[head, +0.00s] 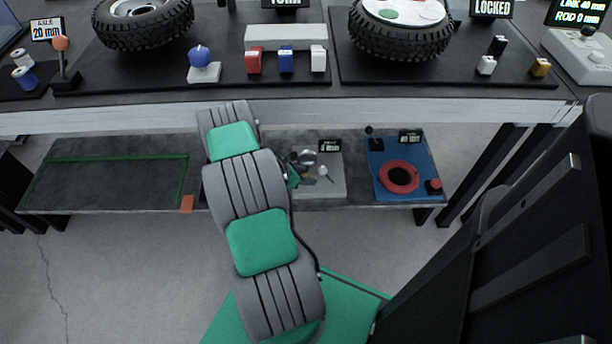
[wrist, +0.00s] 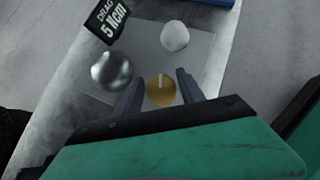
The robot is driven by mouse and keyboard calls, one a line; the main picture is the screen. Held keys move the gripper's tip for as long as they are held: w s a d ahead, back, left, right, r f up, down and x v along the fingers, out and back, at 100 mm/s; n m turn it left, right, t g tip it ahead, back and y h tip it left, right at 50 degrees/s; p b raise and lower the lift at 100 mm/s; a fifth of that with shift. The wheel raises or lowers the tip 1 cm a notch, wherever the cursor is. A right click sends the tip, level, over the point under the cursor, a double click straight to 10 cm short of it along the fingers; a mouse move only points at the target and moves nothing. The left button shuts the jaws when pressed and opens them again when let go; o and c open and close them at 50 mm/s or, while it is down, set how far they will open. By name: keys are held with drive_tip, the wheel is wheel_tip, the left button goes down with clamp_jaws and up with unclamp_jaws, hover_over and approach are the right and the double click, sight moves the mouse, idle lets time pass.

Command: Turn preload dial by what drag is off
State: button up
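The brass-coloured preload dial (wrist: 161,93) shows in the wrist view, with a pale mark pointing up in the picture. My gripper (wrist: 159,77) is open, with one finger on each side of the dial; I cannot tell whether they touch it. The drag sign (wrist: 112,20) reads 5 Ncm. A shiny metal ball (wrist: 111,70) and a white knob (wrist: 174,36) are on the same plate. In the head view the drag plate (head: 331,187) lies on the lower shelf, and my arm hides most of the gripper there.
A blue plate with a red ring (head: 399,177) lies to the right on the shelf. A green-outlined area (head: 110,180) at left is empty. The upper bench edge (head: 420,107) runs above the shelf. Two tyres (head: 143,24) (head: 400,42) and several small coloured blocks stand on the bench.

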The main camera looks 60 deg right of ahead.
clamp_jaws()
drive_tip(key=shift+f+m+b, duration=0.2)
drive_tip(key=shift+m+b, duration=0.1)
drive_tip(key=shift+b, duration=0.2)
drive_tip(key=m+g+y+b, duration=0.1)
drive_tip(key=m+b, duration=0.1)
drive_tip(key=b, duration=0.1)
drive_tip(key=shift+f+m+g+y, duration=0.15)
drive_tip(key=shift+m+g+y, duration=0.15)
drive_tip(key=shift+g, duration=0.1)
drive_tip(key=m+g+y+b, duration=0.1)
drive_tip(key=m+b, duration=0.1)
drive_tip(key=b, duration=0.1)
drive_tip(key=shift+s+a+y, duration=0.1)
drive_tip(key=shift+y, duration=0.2)
drive_tip(key=shift+r+m+g+y+b, duration=0.2)
drive_tip(key=shift+m+g+y+b, duration=0.15)
drive_tip(key=shift+m, duration=0.45)
drive_tip(key=shift+r, duration=0.1)
